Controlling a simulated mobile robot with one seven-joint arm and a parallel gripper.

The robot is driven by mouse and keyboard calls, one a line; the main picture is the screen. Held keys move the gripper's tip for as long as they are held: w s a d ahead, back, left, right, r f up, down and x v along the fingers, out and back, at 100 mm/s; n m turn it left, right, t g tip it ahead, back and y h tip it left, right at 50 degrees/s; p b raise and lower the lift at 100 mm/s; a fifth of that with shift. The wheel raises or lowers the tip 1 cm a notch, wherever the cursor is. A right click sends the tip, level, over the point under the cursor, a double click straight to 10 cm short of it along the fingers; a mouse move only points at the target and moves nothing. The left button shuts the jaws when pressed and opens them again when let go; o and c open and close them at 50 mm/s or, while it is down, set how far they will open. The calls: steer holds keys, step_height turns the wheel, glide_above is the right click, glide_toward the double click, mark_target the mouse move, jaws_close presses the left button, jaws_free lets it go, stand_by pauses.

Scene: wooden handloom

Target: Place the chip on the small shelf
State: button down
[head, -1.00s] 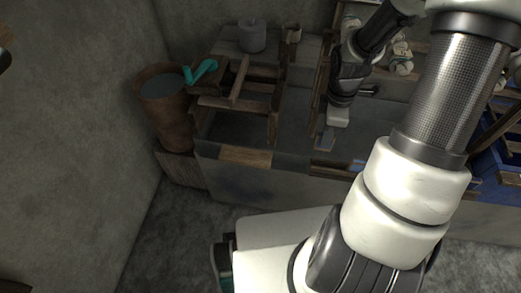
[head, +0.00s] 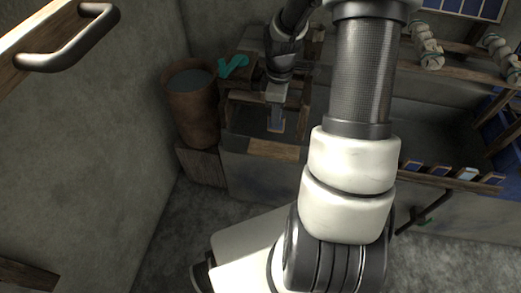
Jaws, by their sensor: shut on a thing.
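My gripper (head: 277,100) points down over the left part of the loom bench, in front of a dark wooden frame (head: 239,97). It is shut on a thin grey-blue chip (head: 276,122), which hangs upright below the fingers. The chip's lower end is close to a wooden strip (head: 262,149) on the bench's front edge; I cannot tell whether they touch. No part is clearly recognisable as the small shelf; the wooden frame is partly hidden by my arm.
A brown bucket (head: 192,110) stands left of the frame, with a teal tool (head: 233,66) beside it. A slotted wooden rack (head: 452,176) with several pieces is at right. Yarn bundles (head: 427,45) lie at the back right. A drawer handle (head: 70,40) is at upper left.

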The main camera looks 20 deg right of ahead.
step_height(320, 180, down, 10)
steer(key=b, duration=0.2)
steer(key=shift+b, duration=0.35)
steer(key=shift+f, duration=0.1)
steer(key=c, duration=1.8)
jaws_free()
step_height(320, 180, up, 12)
steer(key=p, duration=0.3)
steer(key=shift+r, duration=0.2)
